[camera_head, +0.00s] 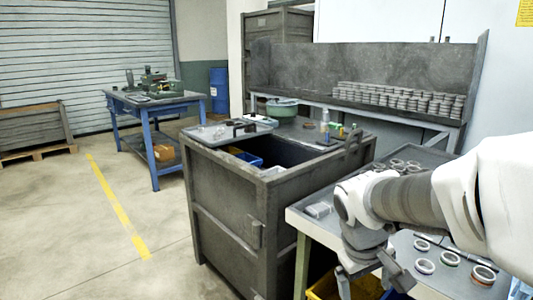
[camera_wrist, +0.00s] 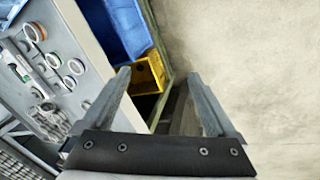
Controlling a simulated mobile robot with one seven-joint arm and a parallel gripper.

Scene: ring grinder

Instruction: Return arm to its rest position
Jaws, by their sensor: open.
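My arm reaches in from the right in the head view, over the front of the worktable (camera_head: 300,219). My gripper (camera_head: 372,284) points down at the table's near side, and the lower part of it is cut off or hard to make out. In the wrist view my gripper (camera_wrist: 160,75) has its two fingers wide apart with nothing between them. Past the fingertips are a yellow bin (camera_wrist: 148,74) and a blue bin (camera_wrist: 122,28). Rings (camera_wrist: 71,82) lie on the table top at the left of that view, apart from the fingers.
More rings (camera_head: 424,266) lie on the worktable beneath my arm. A dark metal cabinet (camera_head: 228,207) stands just left of it. Stacked rings (camera_head: 400,98) line a shelf behind. A blue workbench (camera_head: 148,108) stands farther back. The floor at left is clear, with a yellow line (camera_head: 118,205).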

